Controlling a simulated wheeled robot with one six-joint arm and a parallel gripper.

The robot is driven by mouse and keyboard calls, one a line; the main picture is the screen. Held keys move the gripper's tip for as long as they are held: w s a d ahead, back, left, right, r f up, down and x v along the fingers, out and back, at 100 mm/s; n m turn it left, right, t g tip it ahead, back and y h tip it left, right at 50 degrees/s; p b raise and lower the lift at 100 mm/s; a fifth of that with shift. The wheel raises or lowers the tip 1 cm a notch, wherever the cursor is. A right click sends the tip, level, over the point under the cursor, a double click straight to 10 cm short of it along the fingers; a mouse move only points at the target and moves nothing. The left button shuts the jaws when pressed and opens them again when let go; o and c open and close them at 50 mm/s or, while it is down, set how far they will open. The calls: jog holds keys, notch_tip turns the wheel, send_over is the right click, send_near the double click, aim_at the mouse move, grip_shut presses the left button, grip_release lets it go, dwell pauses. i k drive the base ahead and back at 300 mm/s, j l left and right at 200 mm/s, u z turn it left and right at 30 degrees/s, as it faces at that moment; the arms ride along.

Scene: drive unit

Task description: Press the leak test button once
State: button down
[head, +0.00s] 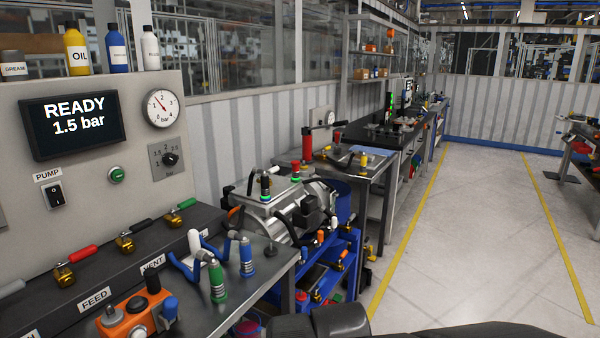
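A grey test panel (150,88) stands at the left of the head view. It carries a green round button (116,175) with a pale ring, below the dark display (73,126) that reads "READY 1.5 bar". I see no label on this button, so I cannot tell for sure that it is the leak test button. Dark rounded parts at the bottom edge look like my own arm. My gripper's fingers do not show.
The panel also has a PUMP switch (56,194), a pressure gauge (163,106) and a rotary knob (170,159). Colored-handled valves and green (217,281) and blue (247,257) fittings crowd the bench in front. The floor aisle (475,230) at right is clear.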

aim_at(118, 174)
jog(key=u, duration=1.2)
